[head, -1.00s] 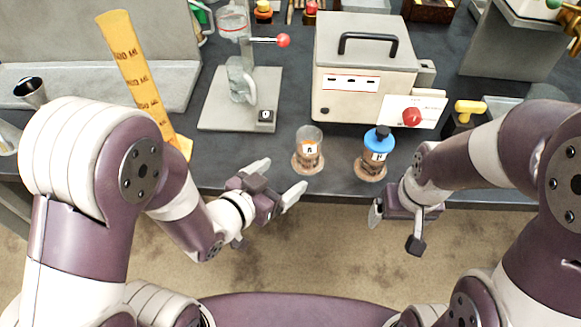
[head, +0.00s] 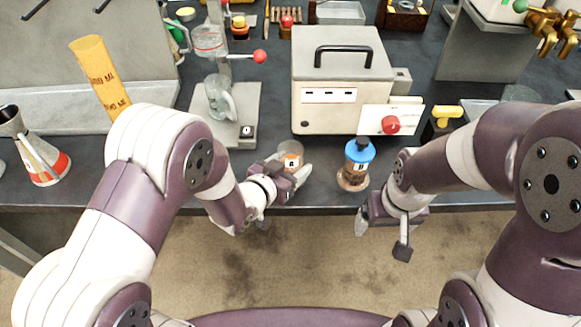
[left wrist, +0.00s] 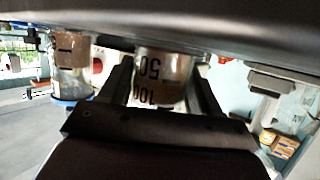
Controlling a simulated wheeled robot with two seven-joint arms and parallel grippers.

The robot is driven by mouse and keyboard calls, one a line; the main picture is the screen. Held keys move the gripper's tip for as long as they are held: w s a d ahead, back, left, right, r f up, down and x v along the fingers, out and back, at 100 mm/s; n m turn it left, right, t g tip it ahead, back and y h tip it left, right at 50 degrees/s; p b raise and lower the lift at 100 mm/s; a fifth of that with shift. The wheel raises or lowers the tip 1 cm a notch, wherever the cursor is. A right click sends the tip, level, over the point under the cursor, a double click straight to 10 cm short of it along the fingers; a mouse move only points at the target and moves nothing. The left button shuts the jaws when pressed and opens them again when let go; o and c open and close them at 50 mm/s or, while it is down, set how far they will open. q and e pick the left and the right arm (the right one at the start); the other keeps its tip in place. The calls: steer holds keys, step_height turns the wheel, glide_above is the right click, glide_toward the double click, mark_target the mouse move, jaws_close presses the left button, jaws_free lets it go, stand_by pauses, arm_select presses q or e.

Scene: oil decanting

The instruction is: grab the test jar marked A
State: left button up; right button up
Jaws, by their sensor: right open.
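The test jar marked A (head: 291,158) is a small clear jar with an orange-and-white label near the table's front edge. My left gripper (head: 285,172) is open, with its fingers on either side of this jar and partly hiding it. In the left wrist view the jar (left wrist: 160,72), with printed volume marks, stands between the two fingers. Gaps seem to show on both sides of it. My right gripper (head: 382,236) is open and empty off the table's front edge.
A beige box with a black handle (head: 342,90) stands behind the jars. A stand with glassware (head: 222,105) is behind and left of jar A. A yellow cylinder (head: 100,75) and a conical vessel (head: 38,158) are at the left. Bare table lies between the jars.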

arm_select(q)
steer(key=c, duration=0.6)
steer(key=shift+o, duration=0.2)
